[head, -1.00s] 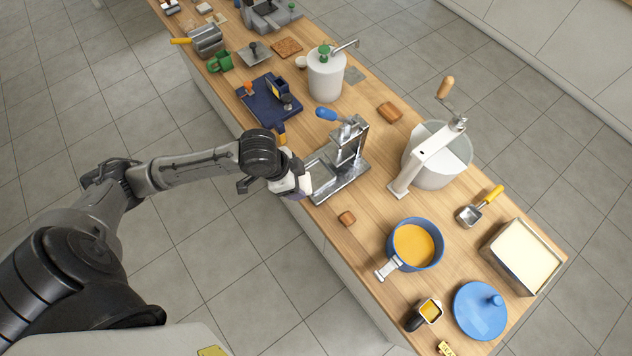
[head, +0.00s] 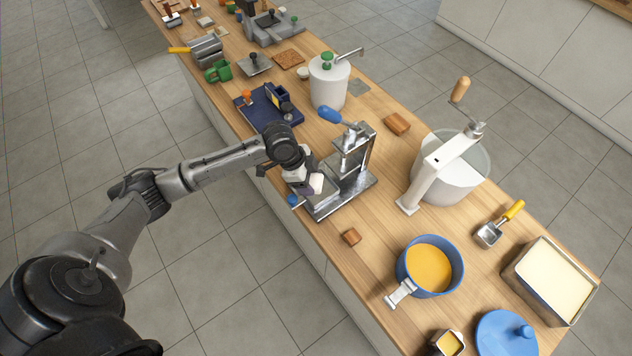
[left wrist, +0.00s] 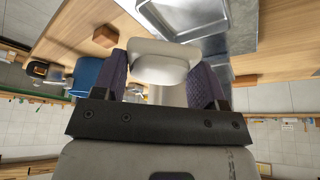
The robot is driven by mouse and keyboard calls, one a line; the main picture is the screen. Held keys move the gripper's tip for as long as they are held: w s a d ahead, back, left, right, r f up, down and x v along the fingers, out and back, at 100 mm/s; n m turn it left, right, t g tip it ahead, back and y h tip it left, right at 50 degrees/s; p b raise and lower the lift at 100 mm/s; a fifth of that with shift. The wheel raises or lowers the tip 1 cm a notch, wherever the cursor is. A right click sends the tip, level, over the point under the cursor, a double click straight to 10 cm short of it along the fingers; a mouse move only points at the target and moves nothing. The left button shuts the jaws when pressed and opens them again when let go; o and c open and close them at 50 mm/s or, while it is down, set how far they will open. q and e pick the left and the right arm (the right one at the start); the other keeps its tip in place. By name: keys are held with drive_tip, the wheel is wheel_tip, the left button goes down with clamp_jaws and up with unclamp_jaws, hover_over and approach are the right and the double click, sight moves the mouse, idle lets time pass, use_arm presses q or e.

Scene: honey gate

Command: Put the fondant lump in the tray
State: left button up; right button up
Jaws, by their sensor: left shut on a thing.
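The fondant lump (left wrist: 160,64) is a pale, rounded block between the purple finger pads in the left wrist view. My left gripper (head: 310,184) is shut on it, and the lump's white end (head: 316,184) shows in the head view. They are at the near-left end of a metal press with a flat, shallow tray-like base (head: 345,200); this base also shows beyond the lump in the left wrist view (left wrist: 190,14). Whether the lump touches the base I cannot tell. My right gripper is not in view.
The press's upright frame (head: 356,148) with a blue handle (head: 330,114) stands close to my gripper. A brown block (head: 351,237), a blue pan (head: 430,268) and a metal container of cream-coloured stuff (head: 550,282) lie toward the front right. A navy board (head: 262,110) lies behind.

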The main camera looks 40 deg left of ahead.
sight(316, 182)
use_arm(q)
drive_tip(key=w+f, duration=0.2)
drive_tip(key=w, duration=0.1)
drive_tip(key=shift+w+a+f, duration=0.1)
drive_tip(key=shift+w+a, duration=0.1)
drive_tip(key=shift+w, duration=0.1)
wheel_tip(316, 182, down, 4)
drive_tip(key=shift+r+b, duration=0.25)
drive_tip(key=shift+b, duration=0.3)
drive_tip(key=shift+f, duration=0.25)
drive_tip(key=shift+a, duration=0.1)
drive_tip(key=shift+f, duration=0.45)
drive_tip(key=shift+f, duration=0.15)
drive_tip(key=o, duration=1)
drive_tip(key=shift+c, duration=0.2)
